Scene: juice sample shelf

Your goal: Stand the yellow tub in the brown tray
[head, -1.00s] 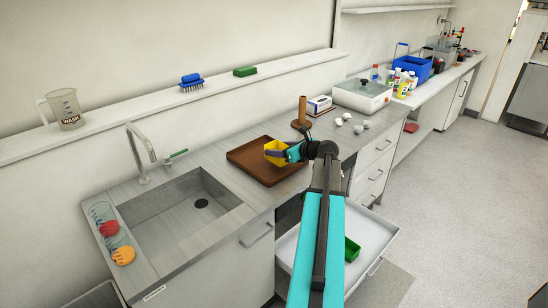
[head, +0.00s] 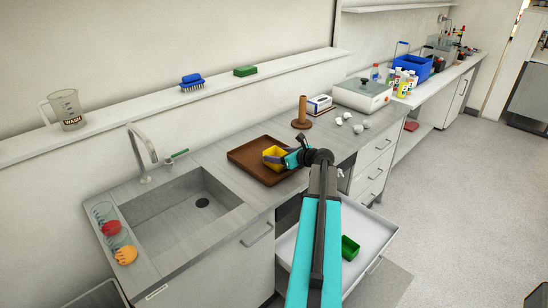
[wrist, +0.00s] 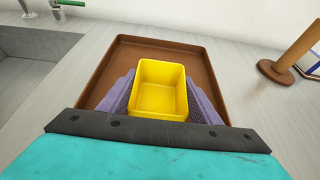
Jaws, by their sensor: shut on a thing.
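The yellow tub (head: 272,154) is upright, open side up and empty inside, as the wrist view (wrist: 160,86) shows. My gripper (head: 283,158) is shut on it, with a purple finger on each side of the tub. The brown tray (head: 250,170) lies flat on the counter between the sink and the wooden stand. The tub is over the tray's area, near its right part in the head view. In the wrist view the tray's rim (wrist: 121,54) shows behind and beside the tub. The tub's base is hidden, so I cannot tell whether it touches the tray floor.
The sink (head: 190,205) is left of the tray. A wooden stand (head: 302,114) and small white pieces (head: 358,129) are to its right. The tray's back left is bare.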

